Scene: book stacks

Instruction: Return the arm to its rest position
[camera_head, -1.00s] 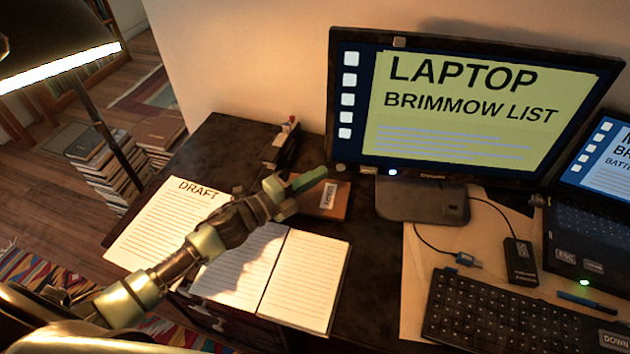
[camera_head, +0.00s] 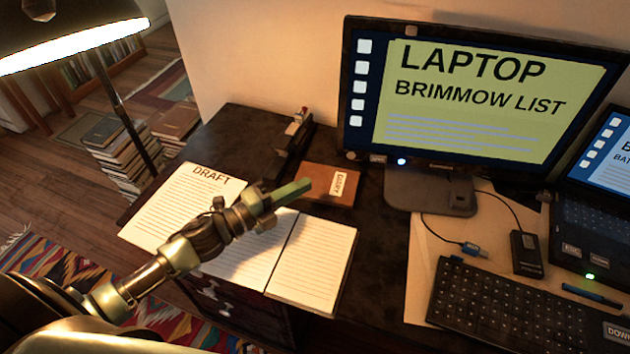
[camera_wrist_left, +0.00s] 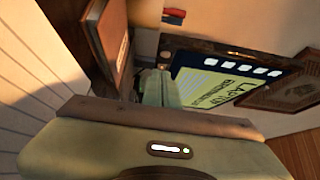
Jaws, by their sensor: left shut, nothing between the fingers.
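My left arm comes in from the lower left in the head view. Its gripper (camera_head: 292,191) is shut and empty, with greenish fingers pressed together. It is over the open notebook (camera_head: 312,262), just in front of the brown diary (camera_head: 331,182). In the left wrist view the shut fingers (camera_wrist_left: 158,88) point towards the monitor (camera_wrist_left: 222,80), with the brown diary (camera_wrist_left: 100,38) at the upper left. I cannot tell the exact height of the gripper above the desk. My right gripper is not in view.
A draft sheet (camera_head: 170,222) lies left of the notebook. The monitor (camera_head: 470,95), keyboard (camera_head: 510,308) and small black box (camera_head: 525,254) fill the right side. A lamp (camera_head: 70,30) overhangs the upper left. Book stacks (camera_head: 120,160) stand on the floor.

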